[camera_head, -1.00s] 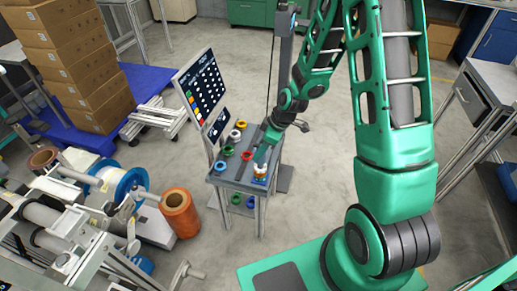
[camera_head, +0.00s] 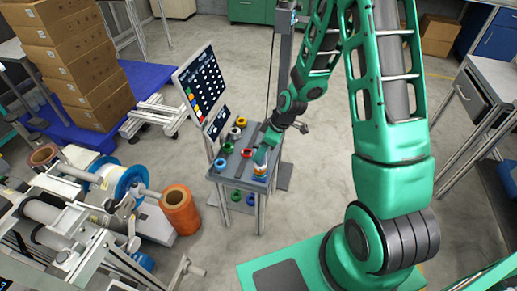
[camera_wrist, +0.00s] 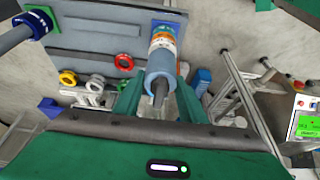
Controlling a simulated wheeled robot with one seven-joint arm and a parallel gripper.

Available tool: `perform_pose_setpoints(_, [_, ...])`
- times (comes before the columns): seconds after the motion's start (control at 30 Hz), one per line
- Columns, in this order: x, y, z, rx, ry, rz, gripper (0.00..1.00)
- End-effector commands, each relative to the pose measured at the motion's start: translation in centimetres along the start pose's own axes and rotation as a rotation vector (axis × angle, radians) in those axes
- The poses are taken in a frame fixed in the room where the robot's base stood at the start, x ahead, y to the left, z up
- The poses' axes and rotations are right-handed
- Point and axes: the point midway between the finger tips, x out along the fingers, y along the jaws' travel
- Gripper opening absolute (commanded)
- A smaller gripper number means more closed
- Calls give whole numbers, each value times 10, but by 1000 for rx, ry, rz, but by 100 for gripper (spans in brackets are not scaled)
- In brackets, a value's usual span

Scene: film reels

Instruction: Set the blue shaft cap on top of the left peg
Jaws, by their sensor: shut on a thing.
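The blue shaft cap (camera_wrist: 161,62) is a pale blue cylinder between the fingers of my gripper (camera_wrist: 158,98) in the wrist view. My gripper is shut on it. The cap lines up with a peg that carries orange and white rings (camera_wrist: 162,38) and stands on a blue square base (camera_wrist: 176,17). Whether the cap touches the peg is hard to tell. A second peg (camera_wrist: 14,38) with dark blue rings stands on a green base at the wrist view's left.
An orange roll (camera_head: 180,211) stands to the left.

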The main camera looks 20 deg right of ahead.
Motion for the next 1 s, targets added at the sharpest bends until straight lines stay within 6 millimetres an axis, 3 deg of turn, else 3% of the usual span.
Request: perform_pose_setpoints(1.0, [11,0,4,-1,1,0,9])
